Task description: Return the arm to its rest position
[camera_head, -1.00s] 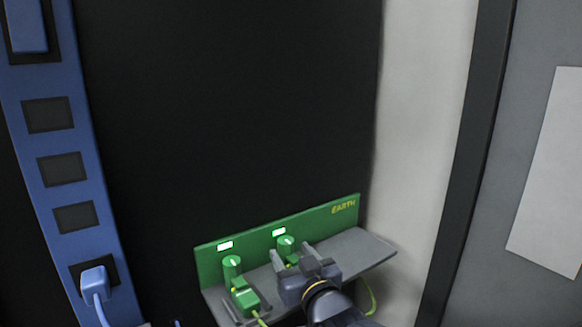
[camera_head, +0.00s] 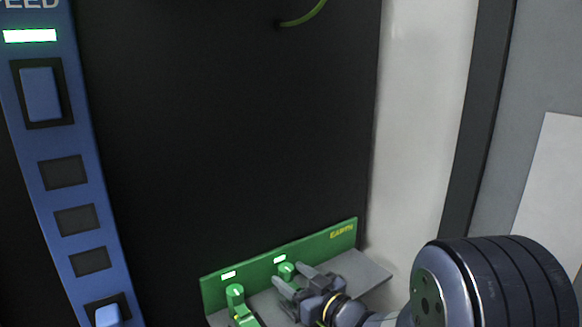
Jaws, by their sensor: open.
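My gripper (camera_head: 296,279) is at the lower middle of the head view, its two grey fingers spread apart. It is at the green EARTH panel (camera_head: 325,244), close in front of the right green knob (camera_head: 286,271). I see nothing held between the fingers, though part of the space there is hidden. My arm comes in from the lower right, with a large dark ribbed joint (camera_head: 500,280) near the camera.
A left green knob with a connector (camera_head: 236,300) stands on the panel's grey shelf (camera_head: 358,270). A blue strip (camera_head: 95,215) with dark sockets runs down the left. The dark wall area above the panel is clear, except for a yellow-green cable (camera_head: 305,15) at the top.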

